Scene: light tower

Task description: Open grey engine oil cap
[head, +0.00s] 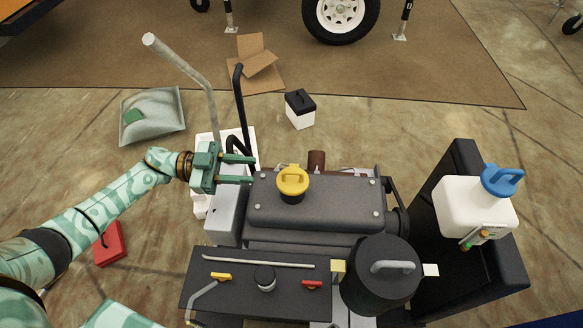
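A yellow cap with a raised loop handle (292,181) sits upright on top of the dark grey engine (330,212), on the left part of its cover. It is the only cap I see on that cover; no grey cap shows there. My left gripper (253,170) is green, with two fingers spread apart and pointing right. It is at the engine's left edge, a little left of the yellow cap and apart from it. Nothing shows between its fingers. My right gripper is not in view.
A black panel with a small round knob (264,277) and levers is in front. A black canister (380,276) stands at the front right. A white tank with a blue cap (502,180) is at right. A bent grey pipe (185,65) rises behind my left gripper.

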